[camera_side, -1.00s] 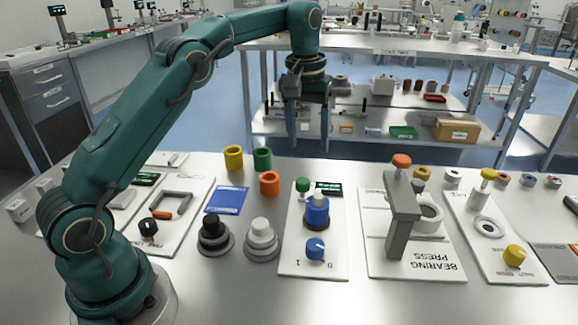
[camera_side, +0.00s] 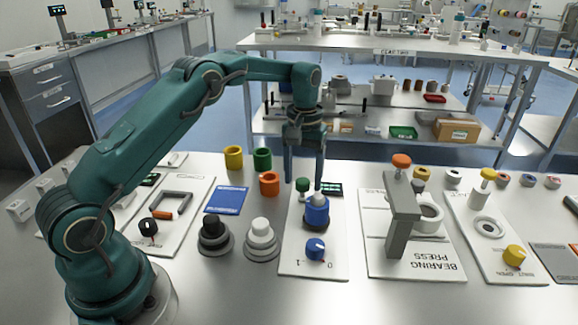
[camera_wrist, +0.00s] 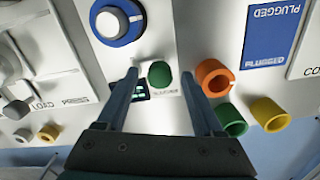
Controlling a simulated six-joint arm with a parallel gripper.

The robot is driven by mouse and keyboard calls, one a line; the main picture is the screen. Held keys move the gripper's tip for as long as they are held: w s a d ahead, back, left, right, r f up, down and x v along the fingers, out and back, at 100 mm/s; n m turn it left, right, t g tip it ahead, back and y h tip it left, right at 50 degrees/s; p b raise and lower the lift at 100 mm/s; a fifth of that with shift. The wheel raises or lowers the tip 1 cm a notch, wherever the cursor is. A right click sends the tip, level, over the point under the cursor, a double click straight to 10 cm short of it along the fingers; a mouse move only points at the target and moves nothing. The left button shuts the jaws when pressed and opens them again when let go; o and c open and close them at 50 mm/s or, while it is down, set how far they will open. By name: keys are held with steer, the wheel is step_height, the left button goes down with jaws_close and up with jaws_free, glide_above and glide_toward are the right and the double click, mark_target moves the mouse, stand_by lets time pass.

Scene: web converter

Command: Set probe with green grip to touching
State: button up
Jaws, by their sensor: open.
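The probe's green grip (camera_side: 303,185) is a small rounded knob on a white panel (camera_side: 295,262), beside a small dark display (camera_side: 330,190). In the wrist view the green grip (camera_wrist: 160,74) appears between my fingertips, with the display next to it. My gripper (camera_side: 305,180) is open, pointing down, with its fingers on either side of the grip in the picture. I cannot tell whether they touch it. A blue cylinder with a grey top (camera_side: 317,212) stands in front of the grip on the same panel. The probe's lower part is hidden.
A blue dial (camera_side: 315,248) sits at the panel's front. Orange (camera_side: 269,184), green (camera_side: 262,159) and yellow (camera_side: 233,157) cups stand to the left. The grey bearing press (camera_side: 402,215) rises to the right. Black (camera_side: 212,230) and white (camera_side: 261,235) stepped knobs stand front left.

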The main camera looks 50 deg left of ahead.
jaws_close()
stand_by(1.4)
